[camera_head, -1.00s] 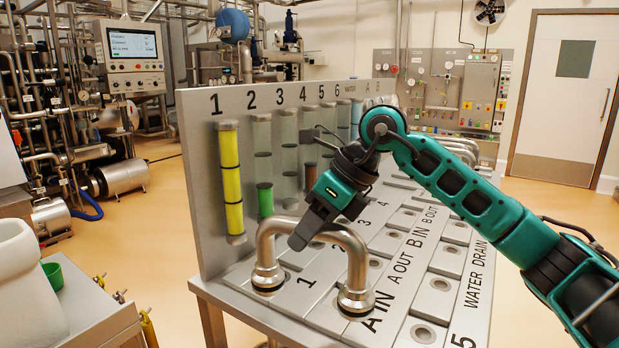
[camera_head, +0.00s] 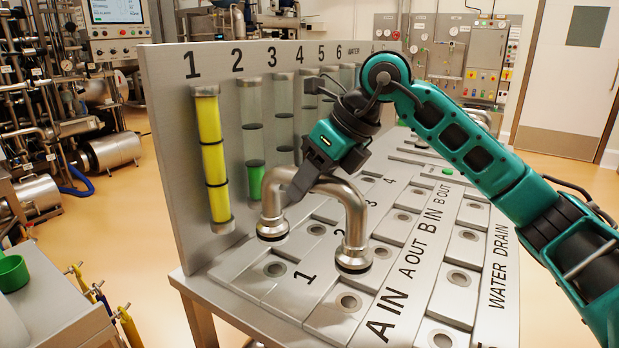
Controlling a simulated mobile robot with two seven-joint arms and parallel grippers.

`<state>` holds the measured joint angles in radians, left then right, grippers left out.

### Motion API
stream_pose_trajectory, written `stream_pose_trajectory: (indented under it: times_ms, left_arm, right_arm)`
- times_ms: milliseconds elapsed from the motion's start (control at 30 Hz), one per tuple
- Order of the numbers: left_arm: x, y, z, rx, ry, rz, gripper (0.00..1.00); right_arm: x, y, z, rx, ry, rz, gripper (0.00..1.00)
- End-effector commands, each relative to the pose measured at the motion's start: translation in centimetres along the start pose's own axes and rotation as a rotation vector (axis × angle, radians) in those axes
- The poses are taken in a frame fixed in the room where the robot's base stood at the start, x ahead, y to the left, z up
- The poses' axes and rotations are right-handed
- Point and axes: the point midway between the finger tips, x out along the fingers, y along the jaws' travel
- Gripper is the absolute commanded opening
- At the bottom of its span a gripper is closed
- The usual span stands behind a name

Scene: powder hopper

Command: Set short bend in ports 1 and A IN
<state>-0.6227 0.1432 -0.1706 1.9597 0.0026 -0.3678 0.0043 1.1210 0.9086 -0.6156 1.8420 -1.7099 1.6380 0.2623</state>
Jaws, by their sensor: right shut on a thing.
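The short bend (camera_head: 331,188), a steel U-shaped pipe with two flanged ends pointing down, is in my right gripper (camera_head: 303,180), which is shut on its upper left part. Its ends appear to hang above the sloping port plate (camera_head: 235,273). The port 1 hole (camera_head: 275,269) shows uncovered just below the left end in the picture. The A IN port hole (camera_head: 348,302) shows uncovered below the right end. The exact height of the bend is hard to tell. My left gripper is not in view.
Behind the plate stands an upright panel (camera_head: 163,130) with numbered tubes, including a yellow-filled one (camera_head: 212,155) under number 1. My right arm crosses from the right over the plate. A side table with a green cup (camera_head: 12,272) is at lower left.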

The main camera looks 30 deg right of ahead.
Motion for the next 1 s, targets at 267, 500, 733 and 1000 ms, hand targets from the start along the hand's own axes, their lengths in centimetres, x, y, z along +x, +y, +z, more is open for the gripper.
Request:
stream_pose_trajectory:
  times_ms: [267, 500, 733, 1000]
  left_arm:
    - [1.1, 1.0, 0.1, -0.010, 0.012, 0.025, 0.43]
    - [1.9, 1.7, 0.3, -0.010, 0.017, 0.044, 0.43]
    - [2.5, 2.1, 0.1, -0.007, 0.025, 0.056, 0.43]
    - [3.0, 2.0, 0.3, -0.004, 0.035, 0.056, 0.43]
  right_arm:
    - [2.2, -0.4, -1.3, -0.002, -0.006, 0.000, 0.00]
    - [3.9, -0.7, -2.3, -0.002, -0.006, 0.000, 0.00]
    - [5.4, -0.9, -3.3, -0.001, -0.005, -0.001, 0.00]
    - [6.3, -1.1, -3.8, -0.002, -0.006, -0.001, 0.00]
